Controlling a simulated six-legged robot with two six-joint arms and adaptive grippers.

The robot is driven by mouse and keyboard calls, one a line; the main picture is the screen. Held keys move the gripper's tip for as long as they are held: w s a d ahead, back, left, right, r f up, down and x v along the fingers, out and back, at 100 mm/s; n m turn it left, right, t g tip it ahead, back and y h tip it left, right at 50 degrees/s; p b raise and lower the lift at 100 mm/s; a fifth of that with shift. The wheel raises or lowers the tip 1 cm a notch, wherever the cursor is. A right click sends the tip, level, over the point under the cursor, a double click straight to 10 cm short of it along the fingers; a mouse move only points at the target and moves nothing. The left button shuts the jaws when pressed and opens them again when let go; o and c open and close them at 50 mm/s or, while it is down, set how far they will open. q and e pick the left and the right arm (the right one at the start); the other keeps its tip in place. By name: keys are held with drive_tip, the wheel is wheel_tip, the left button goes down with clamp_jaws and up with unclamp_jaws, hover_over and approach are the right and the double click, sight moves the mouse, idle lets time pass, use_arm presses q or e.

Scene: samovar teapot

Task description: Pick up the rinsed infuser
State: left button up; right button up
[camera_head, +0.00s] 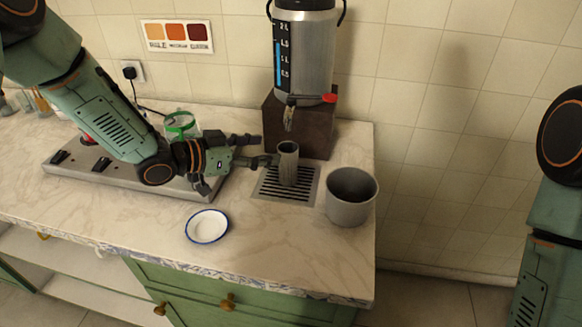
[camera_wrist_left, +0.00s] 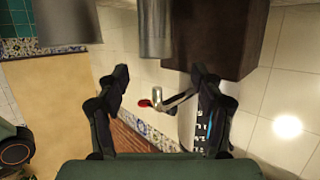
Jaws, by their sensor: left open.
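The infuser (camera_head: 288,165) is a slim grey metal cylinder, standing upright on the slotted drip grate (camera_head: 272,193) below the urn's tap. In the left wrist view a grey cylinder (camera_wrist_left: 155,30), apparently the infuser, shows at the top, beyond and between the fingers. My left gripper (camera_head: 264,152) is open and empty just left of the infuser, its fingers pointing toward it. The two spread fingers also show in the left wrist view (camera_wrist_left: 160,76). I cannot tell whether a fingertip touches the infuser. My right gripper is out of view.
A steel urn (camera_head: 305,55) with a red tap handle stands on a brown block (camera_head: 318,128) behind the grate. A grey pot (camera_head: 351,198) stands right of the grate. A white, blue-rimmed saucer (camera_head: 207,226) lies in front. A green-rimmed glass (camera_head: 180,122) is behind my left arm.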

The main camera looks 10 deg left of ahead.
sight(295, 147)
use_arm(q)
drive_tip(key=shift+s+b+x, duration=0.25)
drive_tip(key=shift+b+x, duration=0.05)
drive_tip(key=shift+x, duration=2.65)
drive_tip(key=shift+s, duration=0.2)
drive_tip(key=c, duration=0.3)
drive_tip(key=shift+w+d+f, duration=0.1)
drive_tip(key=shift+w+d, duration=0.05)
drive_tip(key=shift+w, duration=0.05)
drive_tip(key=c, duration=0.5)
drive_tip(key=shift+s, duration=0.1)
drive_tip(key=c, duration=0.5)
clamp_jaws()
